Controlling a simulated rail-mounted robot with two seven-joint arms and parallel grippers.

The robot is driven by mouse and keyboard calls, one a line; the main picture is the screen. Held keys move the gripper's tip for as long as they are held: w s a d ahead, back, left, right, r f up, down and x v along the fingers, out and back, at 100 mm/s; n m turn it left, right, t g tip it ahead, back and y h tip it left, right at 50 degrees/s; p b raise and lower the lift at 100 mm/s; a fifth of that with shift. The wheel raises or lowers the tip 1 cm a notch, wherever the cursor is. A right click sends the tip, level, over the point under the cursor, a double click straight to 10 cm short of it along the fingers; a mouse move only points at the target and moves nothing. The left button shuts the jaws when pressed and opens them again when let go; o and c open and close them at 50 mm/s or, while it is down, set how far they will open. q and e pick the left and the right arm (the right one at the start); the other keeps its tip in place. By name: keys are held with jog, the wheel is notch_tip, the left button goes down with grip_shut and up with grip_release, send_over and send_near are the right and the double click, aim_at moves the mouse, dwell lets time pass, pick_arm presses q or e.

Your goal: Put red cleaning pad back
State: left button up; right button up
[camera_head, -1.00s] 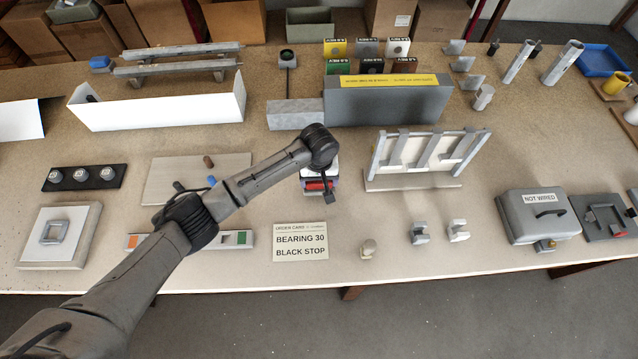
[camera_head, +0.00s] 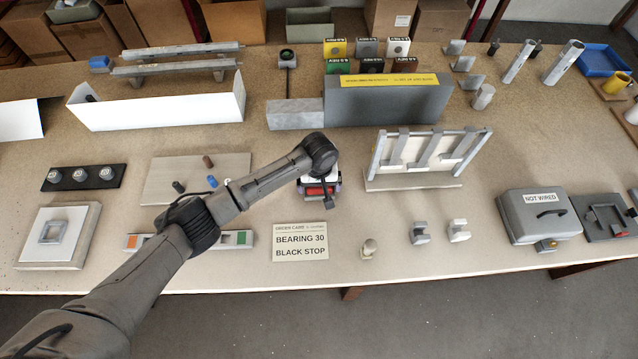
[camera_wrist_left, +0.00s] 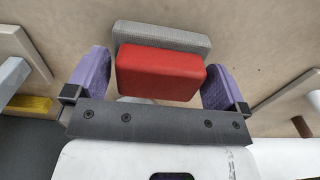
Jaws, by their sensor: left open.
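The red cleaning pad (camera_head: 319,190) is a small red block on the table near the middle of the head view, partly covered by my left arm. In the left wrist view, the red pad (camera_wrist_left: 160,74) lies over a larger grey block (camera_wrist_left: 170,36); I cannot tell whether they are joined. My left gripper (camera_head: 320,184) points down at the pad. Its purple fingers are open on both sides of the red pad, with a small visible gap at the left. My right gripper is not in view.
A white slotted rack (camera_head: 430,153) stands to the right of the pad. A sign reading "BEARING 30 BLACK STOP" (camera_head: 300,242) lies in front. A board with small pegs (camera_head: 165,165) is to the left. A grey box with a yellow label (camera_head: 385,105) stands behind.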

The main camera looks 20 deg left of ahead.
aim_at(315, 243)
pick_arm(q)
notch_tip(315, 243, up, 12)
jog(key=p, duration=0.1)
jog(key=shift+r, duration=0.15)
dwell(0.4)
